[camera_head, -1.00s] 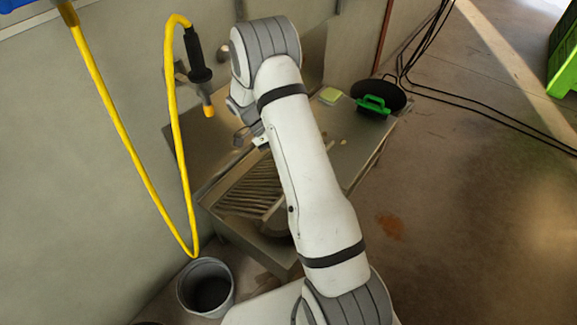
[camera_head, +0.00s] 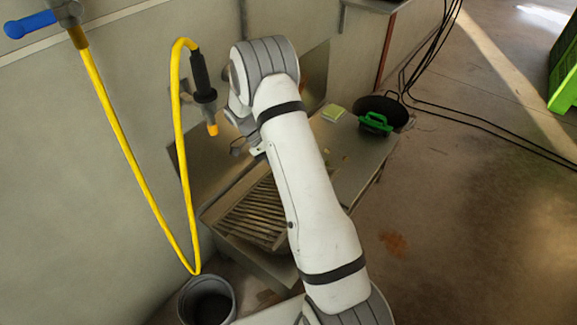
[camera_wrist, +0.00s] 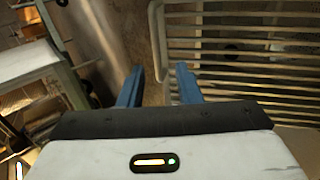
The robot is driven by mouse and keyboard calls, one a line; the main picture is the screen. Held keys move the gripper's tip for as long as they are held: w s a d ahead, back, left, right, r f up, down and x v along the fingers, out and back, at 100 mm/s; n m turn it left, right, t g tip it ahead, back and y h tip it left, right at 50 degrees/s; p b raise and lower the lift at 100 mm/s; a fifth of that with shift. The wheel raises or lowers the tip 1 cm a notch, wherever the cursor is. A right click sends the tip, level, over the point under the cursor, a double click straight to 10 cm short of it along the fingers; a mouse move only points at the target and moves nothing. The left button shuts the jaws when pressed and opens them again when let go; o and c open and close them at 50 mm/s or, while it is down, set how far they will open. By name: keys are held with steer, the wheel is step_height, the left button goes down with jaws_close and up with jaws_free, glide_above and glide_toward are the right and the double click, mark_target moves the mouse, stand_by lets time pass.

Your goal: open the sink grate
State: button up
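The sink grate (camera_head: 252,218) is a slatted metal grid lying in the sink (camera_head: 218,205) at the near left end of the steel counter; my arm hides part of its right side. In the wrist view the grate (camera_wrist: 235,50) fills the upper right, with a pale loop-shaped handle or rim bar (camera_wrist: 157,40) at its left edge. My gripper (camera_wrist: 161,85) shows two blue fingers spread apart, with nothing between them. The fingers point toward the grate's left edge and the bar; I cannot tell the exact distance. In the head view my gripper is hidden behind my arm.
A yellow hose (camera_head: 185,170) with a black spray nozzle (camera_head: 202,78) hangs on the wall left of the sink. A grey bucket (camera_head: 207,301) stands below. A black pan (camera_head: 385,108), green-handled tool (camera_head: 376,122) and sponge (camera_head: 333,112) lie at the counter's far end.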

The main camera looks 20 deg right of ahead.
steer(key=shift+r, duration=0.1)
step_height(320, 180, up, 10)
steer(key=p, duration=0.2)
stand_by(0.3)
stand_by(0.4)
steer(key=s+a+r+n+t+y+p, duration=0.2)
steer(key=s+r+n+t+p, duration=0.3)
steer(key=s+r+p, duration=0.3)
steer(key=s+a+r+n+t+y+p, duration=0.3)
steer(key=s+r+p, duration=0.6)
steer(key=r, duration=1.3)
steer(key=s+a+n+t, duration=0.2)
steer(key=s+n, duration=0.1)
steer(key=s, duration=0.1)
steer(key=shift+s+a+r+n+t, duration=0.15)
steer(key=shift+s+r+n+t, duration=0.05)
steer(key=shift+s+n+t, duration=0.2)
steer(key=shift+s, duration=0.1)
